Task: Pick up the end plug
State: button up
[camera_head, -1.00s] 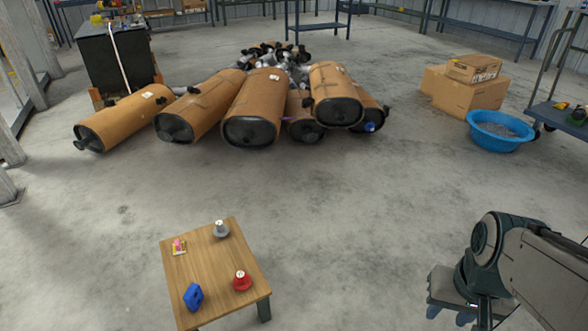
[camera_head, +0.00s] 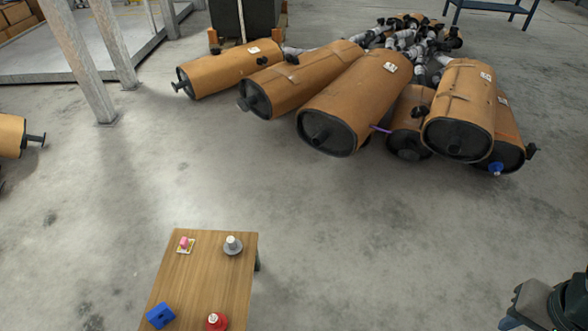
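A small wooden table (camera_head: 203,275) stands at the lower left. On it, a grey round plug-shaped piece with a white top (camera_head: 233,246) stands near the far right corner. A red round plug-shaped piece with a pale top (camera_head: 215,321) stands near the front, partly cut by the picture's edge. I cannot tell which of these is the end plug. A blue block-like piece (camera_head: 160,315) lies at the front left, and a pink piece on a yellow-and-white base (camera_head: 185,244) at the far left. A dark part of my arm shows at the lower right; my gripper is out of view.
Several brown mufflers (camera_head: 355,100) with black ends lie in a pile beyond the table. One has a blue piece (camera_head: 496,169) at its end. Grey posts (camera_head: 85,60) stand at the upper left. Another muffler (camera_head: 12,135) shows at the left edge. The floor around the table is clear.

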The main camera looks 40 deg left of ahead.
aim_at(233, 245)
jog(key=u, duration=0.7)
jog(key=i, duration=0.75)
jog(key=u, duration=1.2)
jog(key=i, duration=0.4)
jog(key=u, duration=0.4)
